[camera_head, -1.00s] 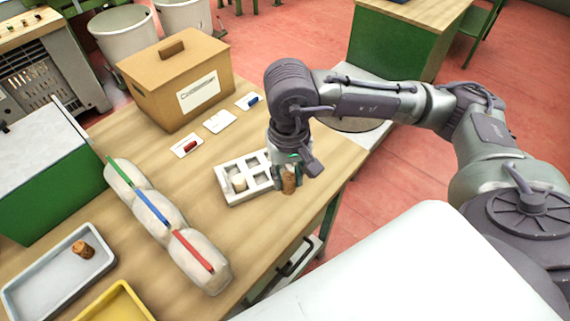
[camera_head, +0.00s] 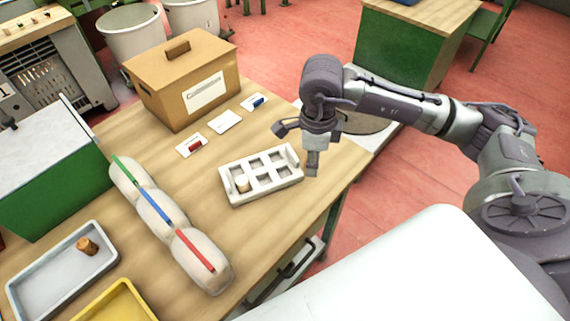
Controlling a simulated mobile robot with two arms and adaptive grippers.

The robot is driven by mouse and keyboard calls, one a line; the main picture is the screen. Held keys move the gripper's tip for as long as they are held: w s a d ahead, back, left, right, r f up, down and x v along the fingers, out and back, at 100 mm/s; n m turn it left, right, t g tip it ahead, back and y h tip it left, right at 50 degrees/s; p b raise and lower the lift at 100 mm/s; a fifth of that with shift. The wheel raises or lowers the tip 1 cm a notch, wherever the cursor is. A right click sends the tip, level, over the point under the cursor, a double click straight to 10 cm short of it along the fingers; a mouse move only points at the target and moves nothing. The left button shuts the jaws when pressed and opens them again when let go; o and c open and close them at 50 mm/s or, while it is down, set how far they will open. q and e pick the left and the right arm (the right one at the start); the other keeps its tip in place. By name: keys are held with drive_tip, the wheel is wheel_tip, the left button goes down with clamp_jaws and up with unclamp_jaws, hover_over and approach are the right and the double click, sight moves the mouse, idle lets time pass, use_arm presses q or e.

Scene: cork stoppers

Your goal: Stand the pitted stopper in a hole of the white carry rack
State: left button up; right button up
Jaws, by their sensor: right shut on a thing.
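The white carry rack (camera_head: 278,188) lies on the wooden table, with several square holes. A pale stopper (camera_head: 241,183) stands in its near-left hole; the other holes look empty. My right gripper (camera_head: 312,167) is just right of the rack, above the table's right edge, pointing down. It is shut on a cork stopper, which its fingers almost wholly hide, so I cannot tell its surface. Another brown cork stopper (camera_head: 87,246) is in the grey tray (camera_head: 28,289) at the lower left; pits on it are too small to tell. My left gripper is not in view.
A lidded cardboard box (camera_head: 160,88) stands at the back, with small cards (camera_head: 224,122) before it. A lumpy pale bundle with coloured strips (camera_head: 207,275) lies left of the rack. A yellow tray (camera_head: 118,303) is at the front left. Table around the rack is clear.

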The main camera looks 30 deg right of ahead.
drive_tip(key=w+f, duration=0.1)
drive_tip(key=w, duration=0.1)
drive_tip(key=w+a+f+p, duration=0.1)
drive_tip(key=w+f, duration=0.1)
drive_tip(key=w, duration=0.1)
drive_tip(key=w+a+f+p, duration=0.1)
drive_tip(key=w, duration=0.1)
drive_tip(key=shift+w+a+f, duration=0.25)
drive_tip(key=shift+w+f, duration=0.15)
drive_tip(key=shift+f, duration=0.1)
wheel_tip(320, 180, down, 4)
drive_tip(key=shift+r+p, duration=0.1)
drive_tip(key=shift+p, duration=0.8)
drive_tip(key=shift+f, duration=0.25)
drive_tip(key=o, duration=0.4)
drive_tip(key=shift+o, duration=0.2)
drive_tip(key=shift+r, duration=0.1)
